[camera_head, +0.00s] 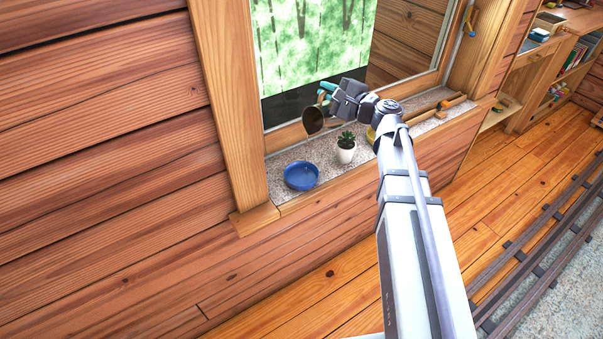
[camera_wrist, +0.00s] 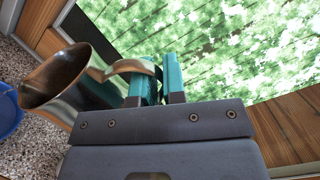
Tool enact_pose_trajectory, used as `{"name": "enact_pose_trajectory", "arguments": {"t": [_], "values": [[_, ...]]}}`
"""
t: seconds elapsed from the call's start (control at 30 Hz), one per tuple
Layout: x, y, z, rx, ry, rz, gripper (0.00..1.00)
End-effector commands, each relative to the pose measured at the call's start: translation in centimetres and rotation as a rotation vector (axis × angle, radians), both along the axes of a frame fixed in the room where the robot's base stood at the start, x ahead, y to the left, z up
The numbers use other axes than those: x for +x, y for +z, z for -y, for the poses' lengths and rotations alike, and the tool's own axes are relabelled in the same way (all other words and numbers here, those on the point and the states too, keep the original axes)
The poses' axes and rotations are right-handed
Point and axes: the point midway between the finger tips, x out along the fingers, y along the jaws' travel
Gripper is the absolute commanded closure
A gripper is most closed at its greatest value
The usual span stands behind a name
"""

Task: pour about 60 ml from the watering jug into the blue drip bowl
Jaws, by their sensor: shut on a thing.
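The watering jug (camera_head: 313,121) is brown metal and hangs in the air above the window sill. Its open mouth shows at the left in the wrist view (camera_wrist: 57,78). My gripper (camera_head: 327,92) has teal fingers, and they are shut on the jug's handle in the wrist view (camera_wrist: 158,84). The jug looks tilted, with its mouth toward the blue bowl's side. The blue drip bowl (camera_head: 301,176) stands on the sill's left end, below and left of the jug, and is cut off at the left edge of the wrist view (camera_wrist: 9,112). No stream of water shows.
A small succulent in a white pot (camera_head: 346,150) stands on the speckled sill (camera_head: 288,196) just right of the bowl. A yellow thing (camera_head: 371,135) is partly hidden behind my arm. Wooden-handled tools (camera_head: 450,102) lie farther right. The window frame (camera_head: 232,90) rises left of the bowl.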

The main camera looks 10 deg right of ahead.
Motion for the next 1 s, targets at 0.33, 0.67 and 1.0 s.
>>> {"name": "enact_pose_trajectory", "arguments": {"t": [0.33,0.67,1.0], "values": [[-0.7,-0.24,-0.7,-0.046,0.001,0.046,1.0],[-0.66,-0.29,-0.82,-0.059,0.0,0.057,1.0],[-0.4,-0.33,-0.82,-0.072,0.0,0.069,1.0]]}}
